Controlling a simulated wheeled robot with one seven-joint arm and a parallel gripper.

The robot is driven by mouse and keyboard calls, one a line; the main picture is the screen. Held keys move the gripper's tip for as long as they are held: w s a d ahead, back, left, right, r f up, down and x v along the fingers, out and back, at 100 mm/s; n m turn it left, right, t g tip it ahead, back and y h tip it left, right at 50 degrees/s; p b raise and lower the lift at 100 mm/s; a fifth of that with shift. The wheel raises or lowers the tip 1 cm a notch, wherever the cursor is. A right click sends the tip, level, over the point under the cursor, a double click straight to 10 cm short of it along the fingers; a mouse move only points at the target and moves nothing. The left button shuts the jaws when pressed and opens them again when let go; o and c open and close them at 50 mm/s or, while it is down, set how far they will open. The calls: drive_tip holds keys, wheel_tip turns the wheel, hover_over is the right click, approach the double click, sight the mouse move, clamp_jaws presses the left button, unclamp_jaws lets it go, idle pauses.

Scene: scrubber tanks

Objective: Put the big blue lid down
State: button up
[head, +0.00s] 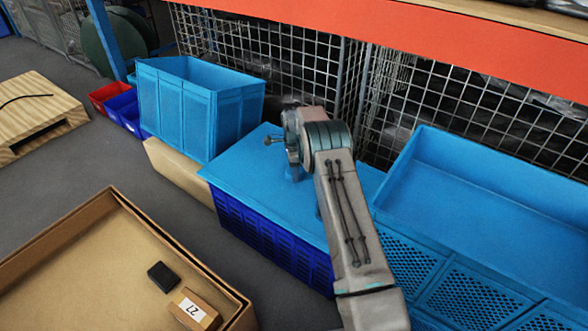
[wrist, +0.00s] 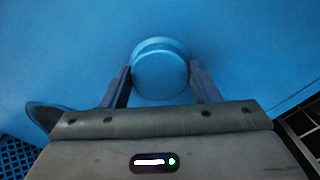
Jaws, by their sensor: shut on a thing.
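The big blue lid (head: 250,158) lies flat over the dark blue perforated crate (head: 262,238) in the middle of the head view. It covers the crate's top; whether it is seated on the rim or slightly above it I cannot tell. In the wrist view the lid (wrist: 60,60) fills most of the picture, with its round blue knob (wrist: 160,75) in the middle. My gripper (wrist: 160,82) has its two fingers on either side of the knob and is shut on it. In the head view my arm hides part of the lid and most of the knob.
An open light blue crate (head: 180,110) stands on a cardboard box at the left. A large open blue crate (head: 490,205) is close at the right. A wire mesh fence (head: 270,50) stands behind. A cardboard box (head: 110,260) with small items is front left.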

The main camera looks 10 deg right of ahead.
drive_tip(key=shift+f, duration=0.1)
drive_tip(key=o, duration=1.1)
drive_tip(key=s+r+n+p, duration=0.2)
drive_tip(key=s+r, duration=0.1)
drive_tip(key=r, duration=0.8)
drive_tip(key=s+r+n+p, duration=0.2)
drive_tip(key=s+r, duration=0.2)
drive_tip(key=r, duration=0.7)
drive_tip(key=s+r+n, duration=0.5)
drive_tip(key=s+r, duration=0.2)
drive_tip(key=s, duration=0.4)
drive_tip(key=s+n, duration=0.3)
drive_tip(key=s, duration=0.6)
drive_tip(key=s+n, duration=0.3)
drive_tip(key=s, duration=0.6)
drive_tip(key=s+d+n+t, duration=0.1)
drive_tip(key=s+n, duration=0.2)
drive_tip(key=s, duration=0.6)
drive_tip(key=shift+f, duration=0.1)
